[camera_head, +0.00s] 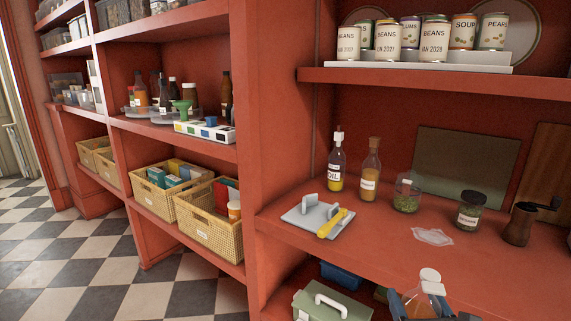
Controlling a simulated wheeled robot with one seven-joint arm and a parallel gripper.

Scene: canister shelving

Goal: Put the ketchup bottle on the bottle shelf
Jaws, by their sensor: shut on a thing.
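A bottle (429,285) with a white cap and orange-brown contents is at the bottom right, in front of the red counter. I take it for the ketchup bottle; its label does not show and its lower part is cut off. My gripper (430,303), dark, is shut on it at the bottom edge. A red shelf (130,124) at the left middle holds several bottles (163,92) on round clear trays, and looks like the bottle shelf. My gripper is well to the right of it and nearer to me.
The counter (370,228) carries an oil bottle (337,165), an amber bottle (371,170), jars, a grinder (520,222) and a grey tray with a yellow tool. Wicker baskets (212,228) are below.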

